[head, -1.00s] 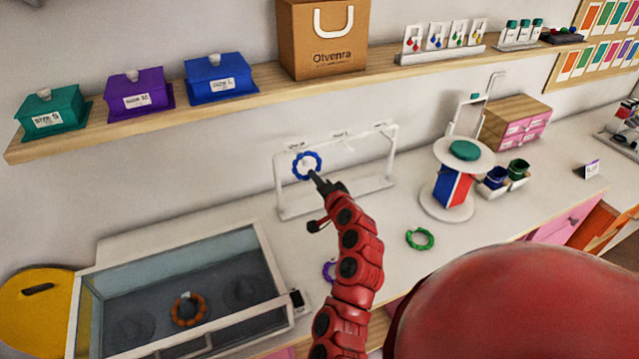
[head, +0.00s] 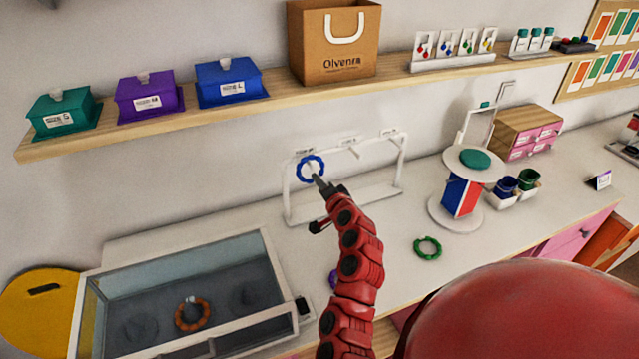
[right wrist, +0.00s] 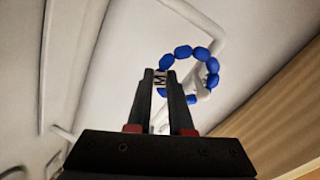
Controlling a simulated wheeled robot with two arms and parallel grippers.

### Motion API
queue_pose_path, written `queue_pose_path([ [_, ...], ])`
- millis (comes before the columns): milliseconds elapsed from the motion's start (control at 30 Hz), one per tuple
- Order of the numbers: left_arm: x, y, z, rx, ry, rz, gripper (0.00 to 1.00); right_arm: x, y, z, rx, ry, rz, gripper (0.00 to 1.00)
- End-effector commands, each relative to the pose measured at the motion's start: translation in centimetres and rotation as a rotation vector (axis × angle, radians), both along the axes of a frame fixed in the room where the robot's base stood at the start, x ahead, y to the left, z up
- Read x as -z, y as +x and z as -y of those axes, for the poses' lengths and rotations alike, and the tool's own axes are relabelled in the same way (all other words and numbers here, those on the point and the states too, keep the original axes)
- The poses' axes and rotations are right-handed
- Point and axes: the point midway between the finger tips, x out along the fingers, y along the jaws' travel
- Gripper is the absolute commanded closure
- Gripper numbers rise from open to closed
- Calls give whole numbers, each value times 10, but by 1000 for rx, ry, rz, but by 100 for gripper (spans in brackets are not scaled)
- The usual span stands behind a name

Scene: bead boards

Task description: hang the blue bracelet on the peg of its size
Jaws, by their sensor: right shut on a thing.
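The blue bracelet (head: 301,169) is a ring of blue beads, held up in front of the left end of the white peg rack (head: 340,205). My right gripper (head: 319,181) is shut on the bracelet's lower edge. In the right wrist view, the fingers (right wrist: 160,77) pinch it at a small silvery piece, and the blue beads (right wrist: 183,52) loop to the right. White rack parts show behind and within the ring; I cannot tell whether a peg passes through it. A middle peg (head: 355,151) is bare. Small labels (head: 348,140) on the rack are unreadable. My left gripper is not in view.
A shelf (head: 200,112) with green, purple and blue boxes runs above the rack. A glass-topped case (head: 262,262) with an orange bracelet stands at left front. A green bracelet (head: 417,250) lies right of my arm, near a round stand (head: 440,214). A purple item is partly hidden by my arm.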

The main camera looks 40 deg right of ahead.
Motion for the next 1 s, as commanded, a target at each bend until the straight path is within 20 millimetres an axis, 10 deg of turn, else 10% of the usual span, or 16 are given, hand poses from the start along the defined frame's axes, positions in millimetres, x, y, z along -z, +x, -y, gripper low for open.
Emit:
queue_pose_path([
  [300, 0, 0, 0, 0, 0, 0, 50, 0, 0, 0, 0, 0, 0, 100],
  [333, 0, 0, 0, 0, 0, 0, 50, 0, 0, 0, 0, 0, 0, 79],
  [533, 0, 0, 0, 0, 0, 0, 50, 0, 0, 0, 0, 0, 0, 46],
  [1000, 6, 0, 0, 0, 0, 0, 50, -1, -10, -2, 1, -2, 4, 46],
])
